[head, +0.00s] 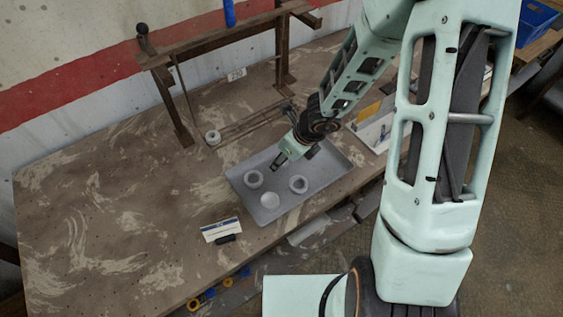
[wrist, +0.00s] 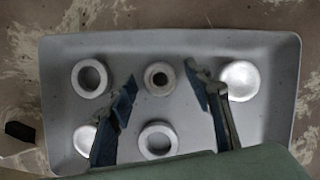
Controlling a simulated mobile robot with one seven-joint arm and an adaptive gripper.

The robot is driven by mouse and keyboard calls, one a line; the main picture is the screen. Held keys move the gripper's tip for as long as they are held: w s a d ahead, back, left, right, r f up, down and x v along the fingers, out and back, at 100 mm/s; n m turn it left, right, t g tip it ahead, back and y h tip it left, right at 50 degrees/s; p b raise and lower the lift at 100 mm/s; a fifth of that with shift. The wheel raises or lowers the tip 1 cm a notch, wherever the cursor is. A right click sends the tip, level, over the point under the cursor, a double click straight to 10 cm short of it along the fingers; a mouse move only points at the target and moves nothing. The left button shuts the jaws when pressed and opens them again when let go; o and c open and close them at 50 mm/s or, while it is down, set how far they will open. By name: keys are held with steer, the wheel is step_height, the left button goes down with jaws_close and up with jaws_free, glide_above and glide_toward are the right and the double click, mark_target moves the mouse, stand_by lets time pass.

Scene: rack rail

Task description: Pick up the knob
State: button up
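Several round pale pieces lie in a grey tray (head: 238,176), which also shows in the wrist view (wrist: 200,42). None is clearly marked as the knob. In the wrist view, a small thick ring with a dark centre hole (wrist: 160,66) lies between and beyond my fingertips. A wider ring (wrist: 90,64) is left of it, another ring (wrist: 157,154) is below, and plain discs lie at right (wrist: 239,81) and lower left (wrist: 84,138). My gripper (wrist: 160,80) is open and empty over the tray. In the head view my gripper (head: 291,162) hides part of the tray.
A brown rack frame (head: 205,40) stands behind the tray. A small pale ring (head: 212,138) is near its foot. A white card (head: 222,230) with a black piece (head: 225,239) lies left of the tray's near corner. The bench top (head: 110,200) is clear at left.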

steer(key=c, duration=1)
steer(key=shift+r, duration=0.1)
step_height(320, 180, up, 6)
steer(key=p, duration=0.5)
steer(key=shift+w+f+b, duration=0.1)
steer(key=shift+f+b, duration=0.2)
steer(key=shift+b, duration=0.2)
steer(key=w+d+r+m+h+b, duration=0.1)
steer(key=w+d+r+m, duration=0.1)
steer(key=w, duration=0.6)
steer(key=w+d+r+m+t+b, duration=0.1)
steer(key=w+r+m, duration=0.2)
steer(key=w, duration=0.6)
steer(key=shift+w+d+r+m+h, duration=0.15)
steer(key=shift+d+r+m+h, duration=0.2)
steer(key=shift+r, duration=0.6)
